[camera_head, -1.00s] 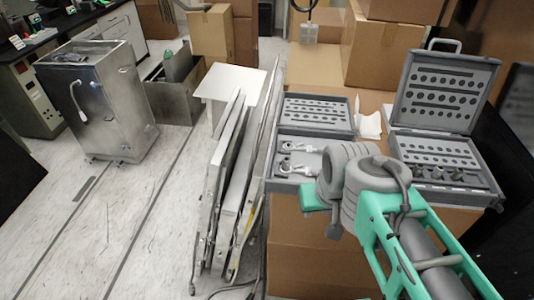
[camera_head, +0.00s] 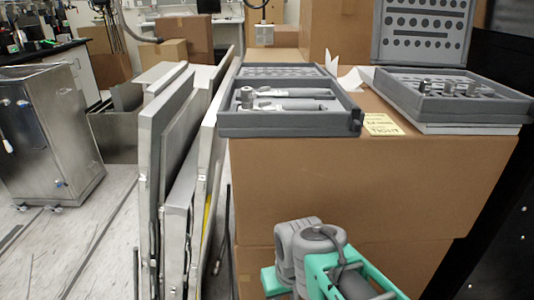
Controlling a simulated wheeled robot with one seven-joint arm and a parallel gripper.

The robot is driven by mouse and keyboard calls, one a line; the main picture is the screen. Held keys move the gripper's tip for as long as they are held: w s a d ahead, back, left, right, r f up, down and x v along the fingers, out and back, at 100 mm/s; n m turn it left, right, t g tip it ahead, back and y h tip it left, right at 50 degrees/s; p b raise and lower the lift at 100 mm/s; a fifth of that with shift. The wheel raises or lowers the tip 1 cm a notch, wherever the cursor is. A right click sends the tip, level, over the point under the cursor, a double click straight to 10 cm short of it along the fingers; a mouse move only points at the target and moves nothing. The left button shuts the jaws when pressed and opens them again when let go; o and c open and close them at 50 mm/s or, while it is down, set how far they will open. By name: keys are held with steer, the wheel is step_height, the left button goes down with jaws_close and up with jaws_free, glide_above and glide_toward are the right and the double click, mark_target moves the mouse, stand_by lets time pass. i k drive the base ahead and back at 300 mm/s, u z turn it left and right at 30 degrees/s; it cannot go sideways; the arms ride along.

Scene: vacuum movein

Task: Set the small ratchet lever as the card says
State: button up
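Two silver ratchets with grey handles lie side by side in the open grey tool case (camera_head: 290,123) on the cardboard box. One ratchet (camera_head: 246,97) is nearer the back and the other ratchet (camera_head: 268,106) nearer the front. I cannot tell which is smaller, and their levers are too small to read. A yellow card (camera_head: 381,124) with dark print lies on the box top, right of the case; its words are too blurred to read. My grey and teal arm is low in front of the box, below the case. My gripper's fingers do not show.
A second open grey case (camera_head: 455,97) with sockets stands on the right of the box (camera_head: 360,185). White paper (camera_head: 352,80) lies between the cases. Metal panels (camera_head: 165,150) lean left of the box. A steel cabinet (camera_head: 50,130) stands farther left.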

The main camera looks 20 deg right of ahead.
mark_target(266, 102)
steer(key=k, duration=1.35)
steer(key=u, duration=0.7)
steer(key=i, duration=1.4)
steer(key=z, duration=0.35)
